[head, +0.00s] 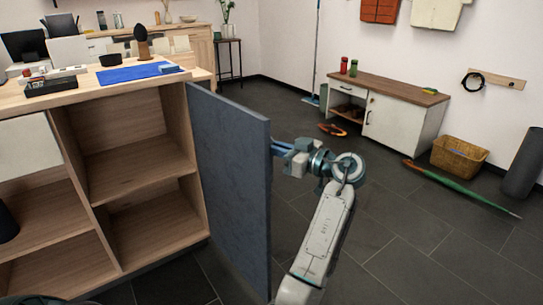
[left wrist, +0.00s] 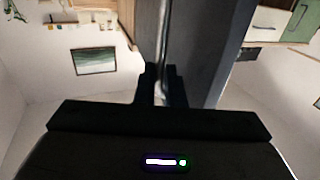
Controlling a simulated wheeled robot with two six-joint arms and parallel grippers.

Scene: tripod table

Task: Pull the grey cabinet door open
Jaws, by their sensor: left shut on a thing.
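The grey cabinet door (head: 232,170) stands wide open, swung out from the right side of the wooden cabinet (head: 198,155). In the head view, the fingertips and handle are mostly hidden by the door edge. My right gripper is in neither view.
A blue mat (head: 130,73) and small items lie on the cabinet top. A low white cabinet (head: 390,125), a wicker basket (head: 458,155) and a green pole-like thing (head: 460,187) stand or lie at the right. The dark tiled floor (head: 400,240) around my arm is clear.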

